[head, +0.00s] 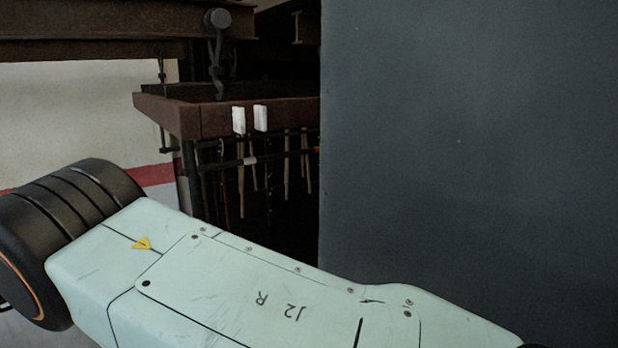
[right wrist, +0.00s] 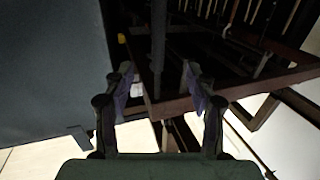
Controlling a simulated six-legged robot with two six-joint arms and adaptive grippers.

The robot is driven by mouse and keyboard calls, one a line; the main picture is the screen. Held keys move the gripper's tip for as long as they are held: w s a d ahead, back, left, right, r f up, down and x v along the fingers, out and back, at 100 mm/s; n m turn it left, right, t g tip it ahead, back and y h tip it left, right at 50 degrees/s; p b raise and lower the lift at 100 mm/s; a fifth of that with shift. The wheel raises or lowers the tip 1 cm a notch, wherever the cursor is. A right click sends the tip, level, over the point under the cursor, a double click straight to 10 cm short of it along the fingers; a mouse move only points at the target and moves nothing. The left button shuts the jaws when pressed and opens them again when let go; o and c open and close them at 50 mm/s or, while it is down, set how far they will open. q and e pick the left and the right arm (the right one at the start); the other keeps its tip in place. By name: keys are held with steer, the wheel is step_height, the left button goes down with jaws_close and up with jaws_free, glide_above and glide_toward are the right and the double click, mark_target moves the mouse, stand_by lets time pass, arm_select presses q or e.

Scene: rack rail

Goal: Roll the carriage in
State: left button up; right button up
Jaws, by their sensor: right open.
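A dark brown frame (head: 220,118), which looks like the carriage, hangs from a hook with a round roller (head: 217,19) at the overhead beam. Two small white blocks (head: 239,119) sit on its near side, and thin rods hang below it. In the right wrist view my right gripper (right wrist: 158,78) is open and empty. The frame's bar (right wrist: 178,106) and a white block (right wrist: 137,90) show between and beyond its fingers; I cannot tell whether they touch. In the head view my right gripper is out of sight and the frame's right part is hidden. My left gripper is in neither view.
A large dark grey panel (head: 470,150) fills the right of the head view and also stands at the left in the right wrist view (right wrist: 50,70). A brown overhead beam (head: 110,22) runs at the upper left. Pale floor (right wrist: 40,160) shows below.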

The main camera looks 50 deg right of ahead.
mark_target(192, 203)
steer(key=d, duration=1)
steer(key=shift+s+r, duration=0.25)
steer(key=shift+d, duration=1.3)
steer(key=shift+w, duration=0.1)
steer(key=shift+w+f, duration=0.1)
